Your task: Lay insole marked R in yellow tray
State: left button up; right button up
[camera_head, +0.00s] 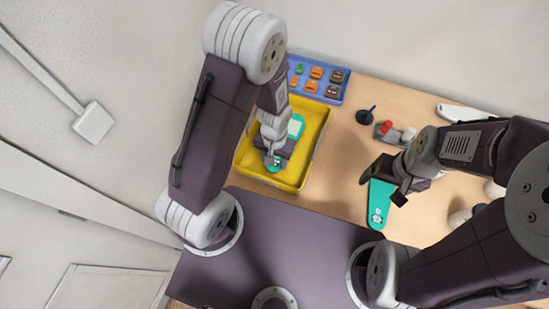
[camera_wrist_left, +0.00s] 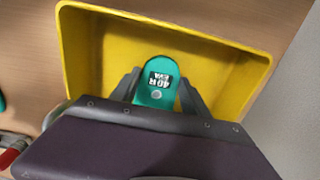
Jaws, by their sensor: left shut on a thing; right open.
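The teal insole (camera_wrist_left: 158,70) in the left wrist view reads "40R EVA". My left gripper (camera_wrist_left: 157,90) is shut on it, one finger on each side. In the head view this insole (camera_head: 296,125) shows on both sides of my left gripper (camera_head: 274,156), within the outline of the yellow tray (camera_head: 270,181); it also shows in the left wrist view (camera_wrist_left: 258,62). I cannot tell whether the insole touches the tray floor. A second teal insole (camera_head: 379,203) lies on the table at the right. My right gripper (camera_head: 384,184) is open over its upper end and partly hides it.
A blue tray (camera_head: 342,95) with several small orange, green and dark pieces stands behind the yellow tray. A dark round stand (camera_head: 364,116) and a red-knobbed device (camera_head: 387,127) stand at the back. Bare wooden table (camera_head: 340,150) lies between the tray and my right gripper.

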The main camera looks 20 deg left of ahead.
pick_arm(q)
jog(key=shift+f+b, duration=0.3)
jog(key=shift+f, duration=0.05)
dwell(0.4)
jog(key=o, duration=1.9)
jog(key=shift+c, duration=0.2)
notch_tip(320, 180, up, 10)
jog(key=p, duration=0.9)
